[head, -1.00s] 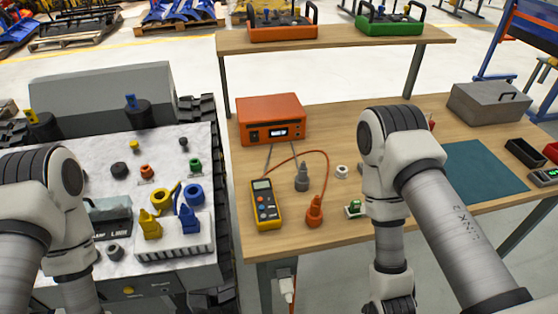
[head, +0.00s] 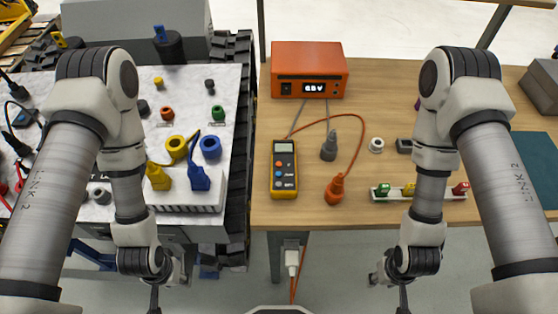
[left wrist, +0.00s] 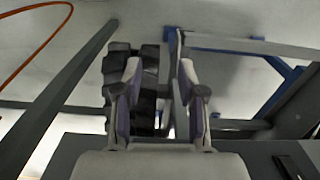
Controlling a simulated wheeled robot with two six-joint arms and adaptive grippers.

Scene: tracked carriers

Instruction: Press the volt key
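A yellow and dark handheld multimeter (head: 285,168) lies on the wooden table in the head view, with a small display at its top and several coloured round keys below. The key labels are too small to read, so I cannot tell which is the volt key. My left gripper (head: 155,297) is low at the picture's bottom, left of and well apart from the meter; the left wrist view shows its two fingers (left wrist: 157,105) spread with nothing between them. My right gripper (head: 403,297) is low at the bottom right, away from the meter, its fingers partly cut off.
An orange power supply (head: 309,70) with a lit display stands behind the meter. A grey plug (head: 329,147) and an orange plug (head: 336,190) with a cable stand right of it.

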